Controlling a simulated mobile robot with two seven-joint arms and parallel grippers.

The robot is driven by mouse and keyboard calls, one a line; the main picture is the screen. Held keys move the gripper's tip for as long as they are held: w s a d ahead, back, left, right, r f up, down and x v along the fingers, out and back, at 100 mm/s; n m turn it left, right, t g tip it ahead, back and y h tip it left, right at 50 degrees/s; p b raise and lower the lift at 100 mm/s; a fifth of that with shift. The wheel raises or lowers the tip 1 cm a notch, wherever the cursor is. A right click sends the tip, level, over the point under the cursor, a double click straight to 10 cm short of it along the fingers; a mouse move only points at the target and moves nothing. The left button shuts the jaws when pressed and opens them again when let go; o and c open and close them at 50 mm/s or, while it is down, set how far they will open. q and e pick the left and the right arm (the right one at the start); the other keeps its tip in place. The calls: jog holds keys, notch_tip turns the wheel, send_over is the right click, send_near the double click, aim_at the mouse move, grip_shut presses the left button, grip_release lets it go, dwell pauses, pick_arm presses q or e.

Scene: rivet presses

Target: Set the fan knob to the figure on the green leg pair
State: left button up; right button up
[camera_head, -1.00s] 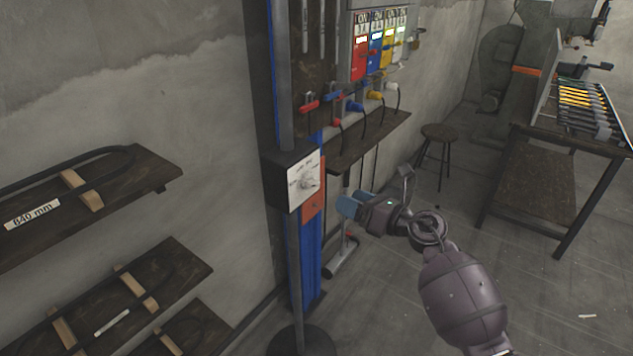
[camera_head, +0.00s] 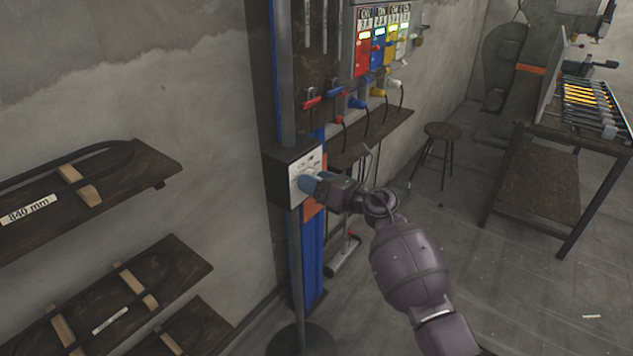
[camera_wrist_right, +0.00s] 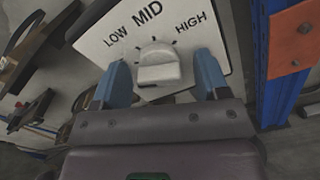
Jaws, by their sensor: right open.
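The fan knob (camera_wrist_right: 158,66) is a white dial on a pale plate (camera_wrist_right: 98,45) marked LOW, MID and HIGH in the right wrist view. MID stands just above the knob. The direction the knob points is hard to tell. In the head view the plate (camera_head: 295,172) is on a dark box on a post, and my right gripper (camera_head: 310,182) covers most of the knob. My right gripper is open, with one blue finger on each side of the knob; contact is not clear. I cannot make out a green leg pair. My left gripper is not in view.
A panel of red, blue, yellow and white units (camera_head: 384,42) with plugs and cables is behind the post. Wall shelves (camera_head: 125,290) hold bent rods at left. A stool (camera_head: 442,132) and a table (camera_head: 560,138) with several rods stand at right.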

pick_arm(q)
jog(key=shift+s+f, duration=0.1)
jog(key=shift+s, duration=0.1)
pick_arm(e)
jog(key=c, duration=0.9)
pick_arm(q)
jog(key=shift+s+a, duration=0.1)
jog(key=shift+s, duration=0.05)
pick_arm(e)
jog(key=shift+r, duration=0.1)
